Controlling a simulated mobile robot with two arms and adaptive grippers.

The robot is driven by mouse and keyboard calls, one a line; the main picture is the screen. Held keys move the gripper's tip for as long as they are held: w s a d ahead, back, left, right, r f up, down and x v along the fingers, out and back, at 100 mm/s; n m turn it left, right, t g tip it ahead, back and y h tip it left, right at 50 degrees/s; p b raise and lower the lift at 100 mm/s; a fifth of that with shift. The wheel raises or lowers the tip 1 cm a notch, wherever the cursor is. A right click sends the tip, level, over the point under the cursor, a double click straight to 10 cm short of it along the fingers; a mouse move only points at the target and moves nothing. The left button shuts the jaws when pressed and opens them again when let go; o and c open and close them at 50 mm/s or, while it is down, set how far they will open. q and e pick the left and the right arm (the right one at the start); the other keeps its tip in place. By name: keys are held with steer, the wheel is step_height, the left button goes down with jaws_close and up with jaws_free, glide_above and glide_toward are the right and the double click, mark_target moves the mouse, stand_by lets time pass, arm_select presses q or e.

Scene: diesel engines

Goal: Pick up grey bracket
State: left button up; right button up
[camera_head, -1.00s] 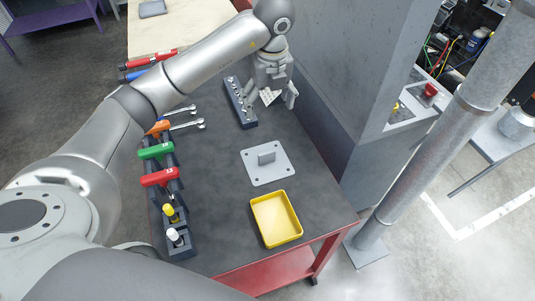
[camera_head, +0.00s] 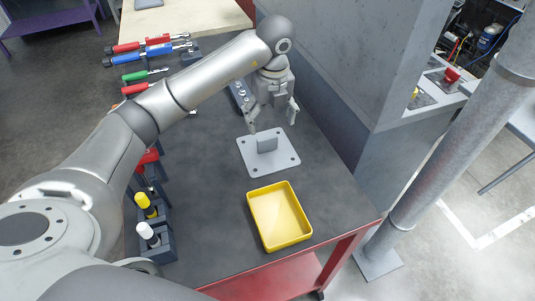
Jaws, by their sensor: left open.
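The grey bracket (camera_head: 266,160) is a flat plate with corner holes and a short upright tab in its middle. It lies on the dark workbench top (camera_head: 215,190), behind the yellow tray. My left gripper (camera_head: 272,121) points down just behind and above the bracket, its fingers spread apart and empty. It looks close to the bracket's far edge; I cannot tell the exact height. My right gripper is not in view.
A yellow tray (camera_head: 279,216), empty, sits near the front right of the bench. A tool rack (camera_head: 150,228) with coloured handles runs along the left side. A concrete pillar (camera_head: 345,80) stands close on the right.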

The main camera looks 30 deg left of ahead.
mark_target(268, 138)
arm_select(q)
steer(key=f, duration=0.4)
steer(key=shift+w+a+f+p, duration=0.15)
steer(key=shift+a+f+p, duration=0.05)
steer(key=shift+a+p, duration=0.15)
steer(key=shift+w+a+f+p, duration=0.1)
steer(key=shift+f+p, duration=0.35)
steer(key=shift+f, duration=0.9)
steer(key=shift+w+a+f+p, duration=0.1)
steer(key=shift+f+p, duration=0.35)
steer(key=shift+f, duration=0.9)
steer(key=shift+r, duration=0.1)
steer(key=c, duration=1.6)
